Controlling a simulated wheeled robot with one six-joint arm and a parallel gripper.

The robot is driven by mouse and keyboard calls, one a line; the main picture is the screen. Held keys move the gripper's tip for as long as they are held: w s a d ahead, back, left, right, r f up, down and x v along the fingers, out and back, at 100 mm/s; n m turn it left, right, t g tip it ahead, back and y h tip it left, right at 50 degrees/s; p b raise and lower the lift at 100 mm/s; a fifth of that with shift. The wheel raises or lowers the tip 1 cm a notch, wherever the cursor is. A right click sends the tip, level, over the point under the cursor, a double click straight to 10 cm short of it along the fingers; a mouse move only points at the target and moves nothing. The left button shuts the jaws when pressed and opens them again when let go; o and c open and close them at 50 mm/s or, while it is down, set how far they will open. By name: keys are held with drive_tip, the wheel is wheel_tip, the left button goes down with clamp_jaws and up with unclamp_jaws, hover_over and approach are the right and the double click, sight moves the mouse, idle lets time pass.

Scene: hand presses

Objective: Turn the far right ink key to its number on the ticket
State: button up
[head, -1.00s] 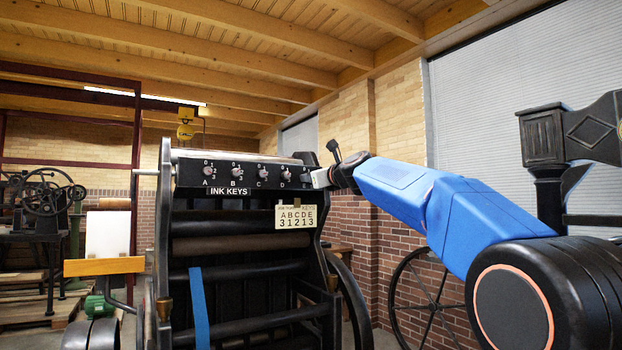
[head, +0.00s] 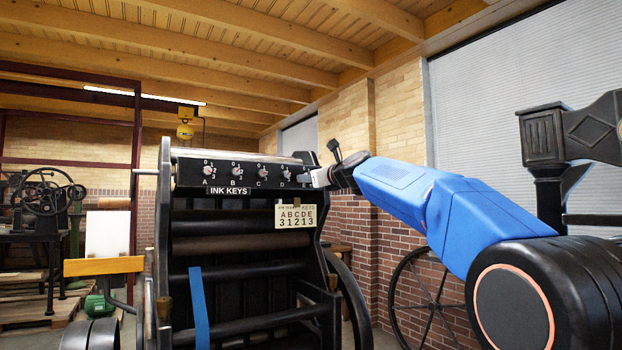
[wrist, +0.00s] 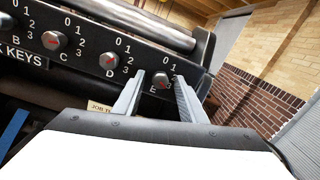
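The far right ink key, E (wrist: 161,82), is a round grey knob with a red mark, on the black ink key panel (wrist: 85,45). My gripper (wrist: 158,98) is open, one finger on each side of key E; I cannot tell whether they touch it. In the head view my gripper (head: 315,178) is at the panel's right end and hides key E. The digits 0 and 1 show above the key; its 2 and 3 are hidden, and its exact setting is unclear. The ticket (head: 296,217) below the panel reads A B C D E over 3 1 2 1 3.
A metal roller (wrist: 135,18) runs above the panel. The press's side frame is just right of key E. A brick wall (head: 375,240) stands behind.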

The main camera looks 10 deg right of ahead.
drive_tip(key=v, duration=1.7)
drive_tip(key=shift+s, duration=0.2)
drive_tip(key=shift+f, duration=0.15)
